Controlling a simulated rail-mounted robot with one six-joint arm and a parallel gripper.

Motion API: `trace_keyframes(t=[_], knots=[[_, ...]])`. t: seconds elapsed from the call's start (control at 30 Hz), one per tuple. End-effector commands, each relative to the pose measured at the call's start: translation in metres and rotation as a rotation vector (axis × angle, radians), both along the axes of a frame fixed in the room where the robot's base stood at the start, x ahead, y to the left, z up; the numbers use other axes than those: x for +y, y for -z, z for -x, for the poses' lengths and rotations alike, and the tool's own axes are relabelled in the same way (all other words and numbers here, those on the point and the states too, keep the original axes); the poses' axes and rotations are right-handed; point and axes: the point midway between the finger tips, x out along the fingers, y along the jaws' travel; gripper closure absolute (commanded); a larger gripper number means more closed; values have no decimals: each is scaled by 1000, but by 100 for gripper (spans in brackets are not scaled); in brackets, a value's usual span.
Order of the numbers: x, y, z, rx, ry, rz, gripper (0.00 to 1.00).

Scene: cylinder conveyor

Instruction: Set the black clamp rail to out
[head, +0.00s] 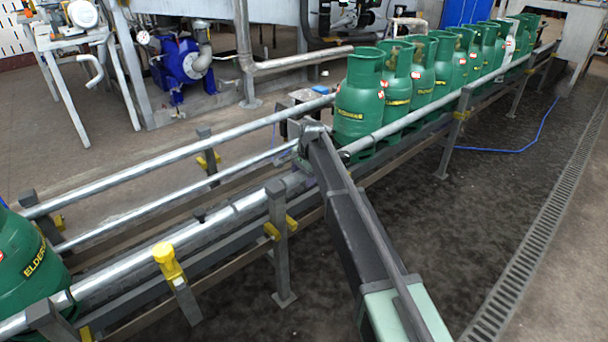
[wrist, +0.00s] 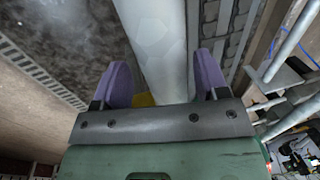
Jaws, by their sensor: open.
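My gripper (wrist: 162,70) is open in the wrist view, with one purple finger on each side of a pale round rail (wrist: 160,35). Whether the fingers touch that rail I cannot tell. A bit of yellow (wrist: 143,100) shows beside the left finger, mostly hidden by the gripper body. In the head view my arm reaches to the near rail, and its end largely hides the fingers.
Several green gas cylinders (head: 358,105) stand in a row on the conveyor behind my arm; another (head: 28,262) is at the lower left. A yellow-capped post (head: 168,262) stands at the near side. The conveyor stretch between is empty. A floor drain (head: 530,240) runs along the right.

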Motion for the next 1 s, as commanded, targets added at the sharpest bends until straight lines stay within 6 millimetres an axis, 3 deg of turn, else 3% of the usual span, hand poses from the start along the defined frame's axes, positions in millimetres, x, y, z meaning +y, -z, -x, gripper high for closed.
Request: trace_keyframes(t=[0.17,0.5,0.6,0.9,1.0], knots=[[-2,-23,2,-1,0,-1,33],[-14,-102,13,0,1,0,33],[-15,-109,15,1,1,1,33],[-16,-105,15,1,1,1,33],[-16,-105,16,-4,-71,13,33]])
